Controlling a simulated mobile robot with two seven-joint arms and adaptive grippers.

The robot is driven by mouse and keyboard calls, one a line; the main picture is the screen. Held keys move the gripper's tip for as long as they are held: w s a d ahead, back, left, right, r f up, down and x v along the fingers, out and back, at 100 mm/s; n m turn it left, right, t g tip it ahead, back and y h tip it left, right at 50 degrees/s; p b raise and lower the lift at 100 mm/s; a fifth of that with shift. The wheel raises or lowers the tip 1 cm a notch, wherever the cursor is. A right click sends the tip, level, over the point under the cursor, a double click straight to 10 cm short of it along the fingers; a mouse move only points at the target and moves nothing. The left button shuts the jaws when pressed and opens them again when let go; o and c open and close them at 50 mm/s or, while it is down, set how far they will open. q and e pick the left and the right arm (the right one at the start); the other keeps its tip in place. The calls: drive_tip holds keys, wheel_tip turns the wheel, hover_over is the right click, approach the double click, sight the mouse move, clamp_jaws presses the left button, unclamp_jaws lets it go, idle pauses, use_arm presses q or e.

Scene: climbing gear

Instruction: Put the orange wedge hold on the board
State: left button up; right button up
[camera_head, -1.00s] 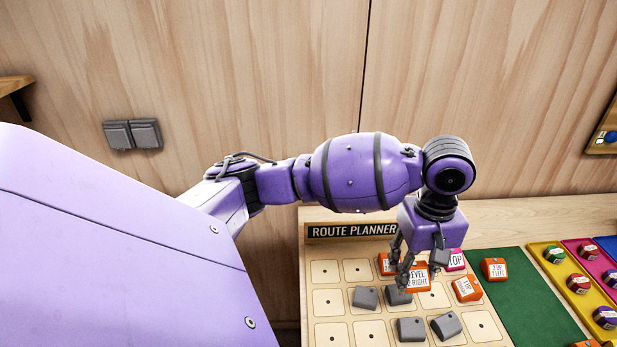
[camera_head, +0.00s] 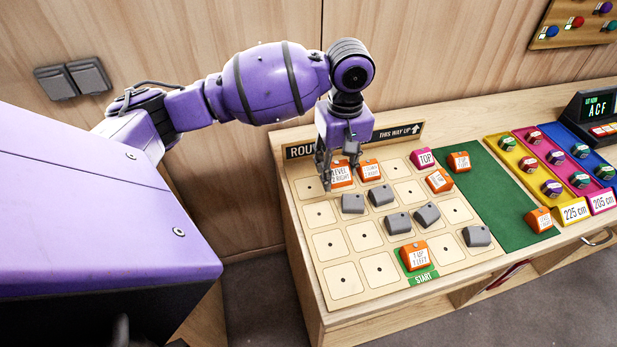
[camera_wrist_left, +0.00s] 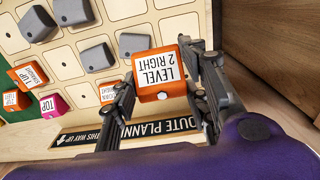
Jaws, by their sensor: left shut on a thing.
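The orange wedge hold (camera_head: 341,175), labelled "LEVEL 2 RIGHT", is in my left gripper (camera_head: 337,172) over the far left part of the board (camera_head: 384,279). It also shows in the left wrist view (camera_wrist_left: 155,75), between the two fingers. I cannot tell if it touches the board. Another orange hold (camera_head: 368,171) is just right of it in the top row. The magenta TOP hold (camera_head: 423,158) is at the far right corner. More orange holds stand at the right (camera_head: 439,181) and above START (camera_head: 414,254). My right gripper is out of view.
Several grey holds (camera_head: 427,214) occupy the board's middle. A green mat (camera_head: 497,202) at right carries orange holds (camera_head: 459,161) and (camera_head: 539,219). Coloured trays (camera_head: 521,168) lie beyond it. The left column's squares are bare.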

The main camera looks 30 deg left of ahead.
use_arm(q)
drive_tip(key=a+f, duration=0.2)
drive_tip(key=a, duration=0.3)
hover_over(309, 186)
wheel_tip(309, 186, down, 6)
drive_tip(key=shift+s+d+r+b, duration=0.15)
drive_tip(key=shift+r+b, duration=0.1)
drive_tip(key=shift+b, duration=0.15)
drive_tip(key=shift+f, duration=1.6)
drive_tip(key=shift+f, duration=0.1)
drive_tip(key=o, duration=1.2)
drive_tip(key=shift+f, duration=0.1)
drive_tip(key=shift+c, duration=0.2)
wheel_tip(309, 186, up, 12)
drive_tip(key=shift+r+p, duration=0.2)
drive_tip(key=shift+p, duration=0.2)
